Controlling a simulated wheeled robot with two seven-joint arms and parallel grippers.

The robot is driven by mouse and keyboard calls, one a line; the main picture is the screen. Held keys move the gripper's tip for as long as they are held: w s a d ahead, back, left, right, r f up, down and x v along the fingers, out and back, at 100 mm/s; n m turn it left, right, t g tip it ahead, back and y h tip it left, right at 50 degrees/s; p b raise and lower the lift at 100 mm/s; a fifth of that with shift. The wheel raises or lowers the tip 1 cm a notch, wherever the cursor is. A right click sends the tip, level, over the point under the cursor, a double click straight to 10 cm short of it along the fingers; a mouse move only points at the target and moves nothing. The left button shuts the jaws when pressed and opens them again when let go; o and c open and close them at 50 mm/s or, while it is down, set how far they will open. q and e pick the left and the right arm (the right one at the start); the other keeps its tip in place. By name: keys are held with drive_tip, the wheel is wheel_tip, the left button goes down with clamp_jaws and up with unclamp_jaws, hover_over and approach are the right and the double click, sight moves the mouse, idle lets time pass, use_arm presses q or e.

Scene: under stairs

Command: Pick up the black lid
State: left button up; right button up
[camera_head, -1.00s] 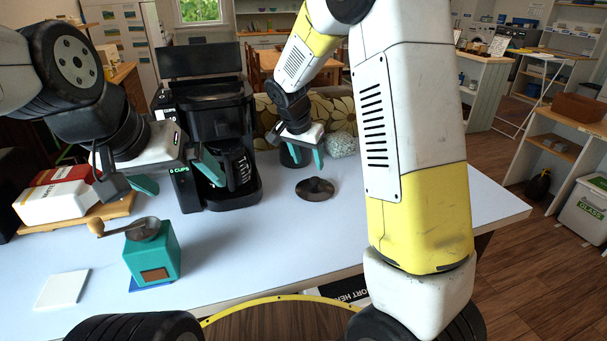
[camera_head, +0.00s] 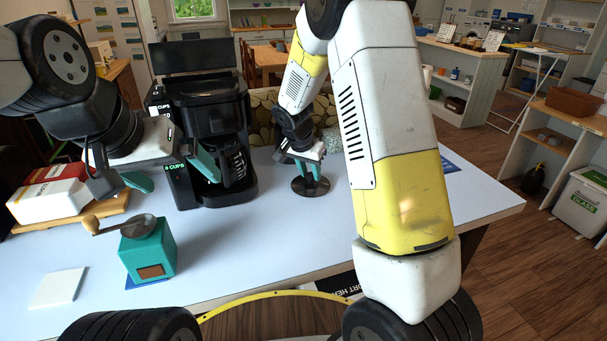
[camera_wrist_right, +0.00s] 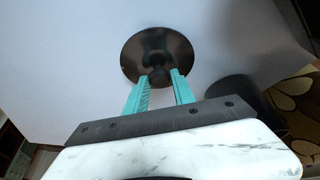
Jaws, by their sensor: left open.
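The black lid (camera_head: 311,188) lies flat on the pale table, right of the coffee maker. In the right wrist view the round dark lid (camera_wrist_right: 150,45) has a raised knob in its middle. My right gripper (camera_head: 309,172) is over the lid, its teal fingers pointing down. In the right wrist view the fingers of this gripper (camera_wrist_right: 161,73) are apart, with the knob between or just beyond their tips; I cannot tell whether they touch it. My left gripper (camera_head: 172,170) is open and empty in front of the coffee maker.
The black coffee maker (camera_head: 212,130) stands left of the lid. A teal grinder (camera_head: 150,255) with a crank, a white tile (camera_head: 58,288) and a red-and-white package (camera_head: 60,192) are at the left. A dark cylinder (camera_wrist_right: 240,92) stands beside the lid. The table's front middle is clear.

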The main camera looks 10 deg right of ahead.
sight(310, 175)
clamp_jaws()
drive_tip(key=shift+r, duration=0.6)
wheel_tip(310, 175, up, 2)
drive_tip(key=shift+r, duration=0.1)
drive_tip(key=shift+s+a+r, duration=0.1)
drive_tip(key=shift+s+r, duration=0.1)
drive_tip(key=shift+s, duration=0.5)
drive_tip(key=s+a+r, duration=0.1)
drive_tip(key=s, duration=1.3)
drive_tip(key=shift+s, duration=0.3)
drive_tip(key=shift+r, duration=0.1)
